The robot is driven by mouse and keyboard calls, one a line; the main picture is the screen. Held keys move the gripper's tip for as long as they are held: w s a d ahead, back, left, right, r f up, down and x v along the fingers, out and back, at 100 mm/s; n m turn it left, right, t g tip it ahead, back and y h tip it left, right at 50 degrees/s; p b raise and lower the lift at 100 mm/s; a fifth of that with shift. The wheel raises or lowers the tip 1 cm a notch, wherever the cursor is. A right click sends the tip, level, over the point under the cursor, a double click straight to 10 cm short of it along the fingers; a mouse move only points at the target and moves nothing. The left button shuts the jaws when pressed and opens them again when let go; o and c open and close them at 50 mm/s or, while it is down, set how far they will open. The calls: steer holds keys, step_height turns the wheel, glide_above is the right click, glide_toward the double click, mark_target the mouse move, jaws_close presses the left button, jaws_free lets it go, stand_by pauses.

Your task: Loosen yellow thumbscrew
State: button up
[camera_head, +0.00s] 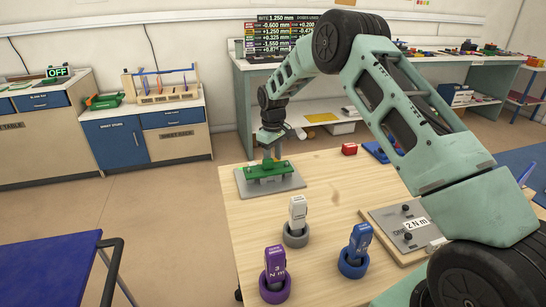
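My gripper (269,153) points down at a green fixture (268,171) on a grey plate (289,183), at the far left of the wooden table. The fingertips are at or just above the middle of the fixture; I cannot tell whether they touch it. They are too small and too overlapped with it to show whether they are open or shut. I cannot make out a yellow thumbscrew; one may be hidden behind the gripper or too small to see.
White (297,212), purple (275,268) and blue (359,243) tools stand in round holders on the wooden table (331,192). A grey plate marked "2 N m" (398,224) lies right of them. A display board (285,32) stands behind.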

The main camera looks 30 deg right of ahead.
step_height(320, 180, up, 17)
steer(key=b, duration=0.1)
steer(key=shift+r, duration=0.2)
stand_by(0.4)
steer(key=shift+o, duration=0.3)
